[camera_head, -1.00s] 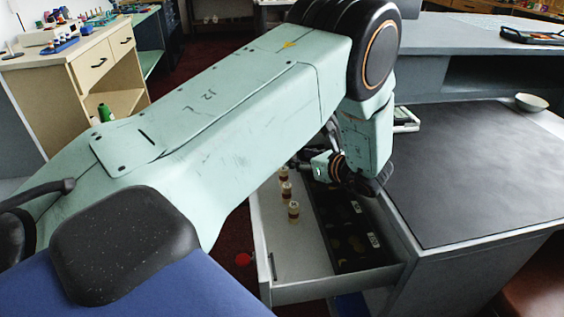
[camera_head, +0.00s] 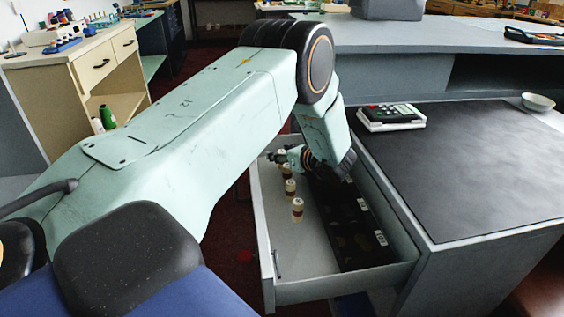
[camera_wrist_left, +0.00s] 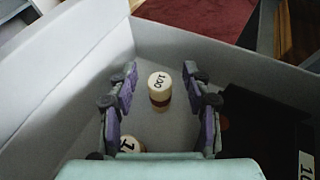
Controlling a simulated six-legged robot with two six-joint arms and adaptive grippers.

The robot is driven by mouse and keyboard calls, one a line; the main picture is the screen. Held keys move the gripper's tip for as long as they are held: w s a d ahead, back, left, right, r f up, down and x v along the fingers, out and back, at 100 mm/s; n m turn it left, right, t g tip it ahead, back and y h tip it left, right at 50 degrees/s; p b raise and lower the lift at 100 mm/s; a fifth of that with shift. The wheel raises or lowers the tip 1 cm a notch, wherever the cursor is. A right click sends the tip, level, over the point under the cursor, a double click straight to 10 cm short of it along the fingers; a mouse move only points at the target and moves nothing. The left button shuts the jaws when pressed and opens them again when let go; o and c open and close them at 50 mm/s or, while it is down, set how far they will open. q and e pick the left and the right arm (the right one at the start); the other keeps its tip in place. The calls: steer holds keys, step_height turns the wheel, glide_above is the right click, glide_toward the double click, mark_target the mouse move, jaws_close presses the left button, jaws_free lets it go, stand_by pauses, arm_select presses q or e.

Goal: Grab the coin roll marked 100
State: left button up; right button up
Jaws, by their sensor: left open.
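A cream coin roll marked 100 (camera_wrist_left: 158,82), with a brown band, stands upright in the open drawer. My left gripper (camera_wrist_left: 160,70) is open, and in the wrist view the roll shows between its two fingers, apart from both. I cannot tell how far the fingertips are above it. A second roll (camera_wrist_left: 130,145) shows nearer, partly hidden by my wrist, with only part of its number visible. In the head view, rolls stand in a row in the drawer (camera_head: 290,188), (camera_head: 297,209); their marks are too small to read. My left gripper (camera_head: 281,156) is at the row's far end.
A card terminal (camera_head: 391,117) and a bowl (camera_head: 538,102) stand on the counter with the dark mat (camera_head: 470,170).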

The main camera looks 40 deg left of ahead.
arm_select(q)
steer(key=shift+a, duration=0.1)
steer(key=shift+c, duration=1.4)
jaws_close()
